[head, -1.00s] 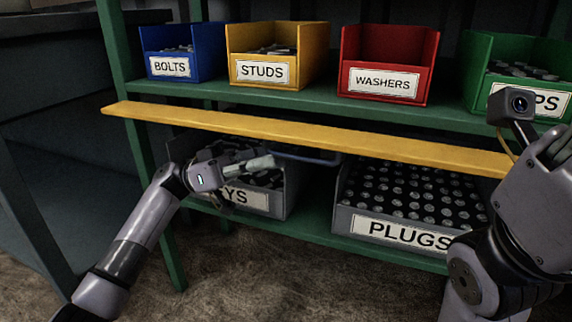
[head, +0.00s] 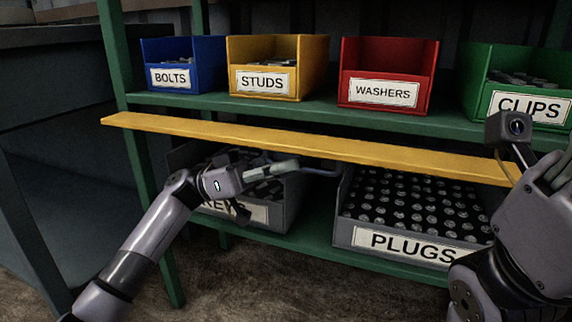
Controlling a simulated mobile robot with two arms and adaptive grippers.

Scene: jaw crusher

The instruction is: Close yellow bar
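The yellow bar (head: 300,143) runs across the front of the green shelf rack, between the upper and lower shelves. Its left end sticks out past the left post, and its right end passes behind my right arm. My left gripper (head: 290,168) is below the bar, in front of the grey bin with the partly hidden label. Its fingers point right, and I cannot tell whether they are open or shut. My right gripper (head: 560,170) is at the right edge, mostly cut off, near the bar's right end.
The upper shelf holds a blue BOLTS bin (head: 182,65), yellow STUDS bin (head: 265,82), red WASHERS bin (head: 385,92) and green CLIPS bin (head: 528,105). Below are a grey bin (head: 283,215) and the PLUGS bin (head: 408,243). A dark bench stands left.

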